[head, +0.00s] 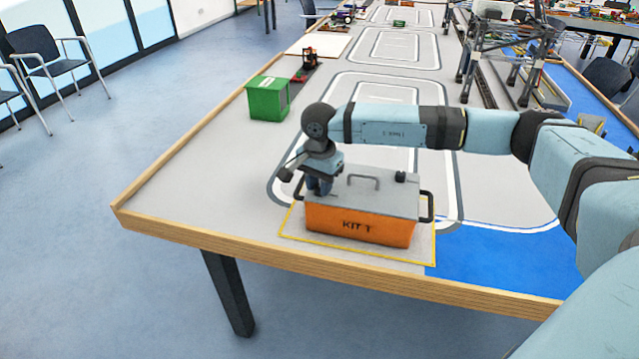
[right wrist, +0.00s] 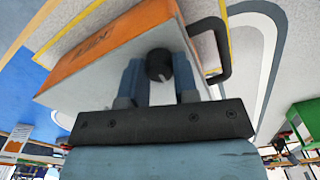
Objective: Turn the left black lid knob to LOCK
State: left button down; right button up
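The orange box labelled KIT 1 (head: 358,226) stands near the table's front edge, with a grey lid (head: 372,199). My right gripper (head: 320,188) points down over the left end of the lid and hides the left knob in the head view. In the right wrist view, the left black lid knob (right wrist: 159,65) sits between the two blue fingers (right wrist: 160,82), with no clear gap on either side. A small pale mark shows on the knob. No LOCK lettering is readable. The right black knob (head: 400,176) is uncovered. My left gripper is not in view.
A grey lid handle (head: 363,178) rises mid-lid, and a black side handle (head: 428,206) is at the box's right end. A yellow outline (head: 290,237) surrounds the box. A green box (head: 268,98) stands behind, left. The table's left front is clear.

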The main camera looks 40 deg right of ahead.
dwell(0.3)
jog(key=m, duration=0.8)
jog(key=shift+m, duration=0.3)
jog(key=m+p, duration=0.1)
jog(key=m, duration=0.4)
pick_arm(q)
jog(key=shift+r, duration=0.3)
pick_arm(e)
jog(key=shift+m, duration=2.1)
jog(key=o, duration=0.9)
jog(key=shift+o, duration=0.2)
jog(key=shift+r, duration=0.1)
